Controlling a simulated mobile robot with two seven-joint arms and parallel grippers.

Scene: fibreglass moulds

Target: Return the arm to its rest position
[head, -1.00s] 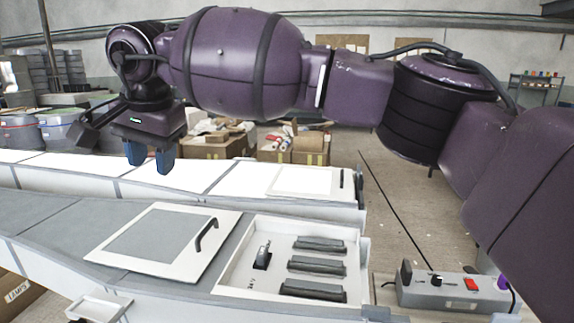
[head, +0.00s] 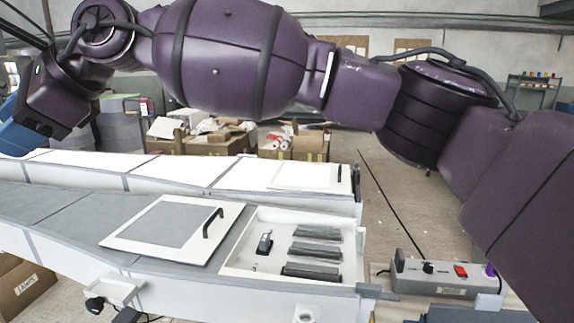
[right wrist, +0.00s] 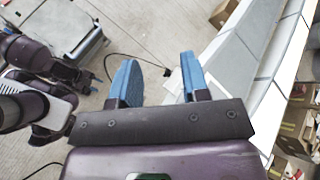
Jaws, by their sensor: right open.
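My purple right arm (head: 225,60) stretches across the upper part of the head view from the right side to the left. My right gripper (head: 12,135) is at the left edge, with its blue fingers partly cut off by the frame. In the right wrist view, the blue fingers (right wrist: 157,82) are apart, with nothing between them, and the floor shows behind. A purple arm (right wrist: 40,75), which looks like my left one, shows at the left of the right wrist view.
A long grey-white mould (head: 60,215) runs across below the arm. A white framed panel with a black handle (head: 165,228) lies on it beside an open tray (head: 349,255) of dark bars. A switch box (head: 435,278) stands right. Cardboard boxes (head: 200,143) stand behind.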

